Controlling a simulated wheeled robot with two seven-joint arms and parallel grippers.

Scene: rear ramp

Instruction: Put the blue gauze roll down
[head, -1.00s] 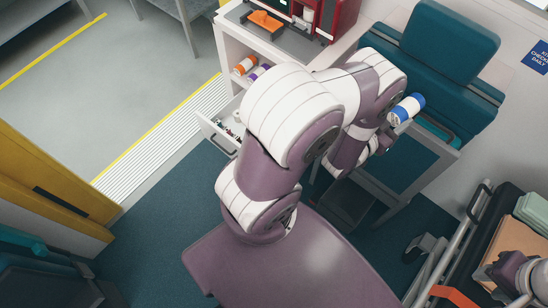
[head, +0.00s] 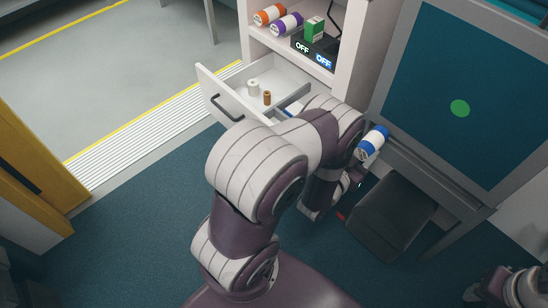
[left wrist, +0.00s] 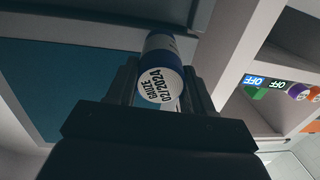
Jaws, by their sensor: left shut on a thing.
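The blue gauze roll (head: 371,143), blue with white bands, is held beside the white cabinet, above the floor. In the head view my left arm hides most of this gripper. Part of my right gripper (head: 484,286) shows at the bottom right corner; I cannot tell whether it is open.
An open drawer (head: 225,97) holds a white roll (head: 253,88) and a small brown bottle (head: 267,98). The shelf above holds an orange roll (head: 268,15), a purple roll (head: 286,25) and a green box (head: 315,28). A teal panel (head: 420,80) and dark step (head: 390,215) stand right.

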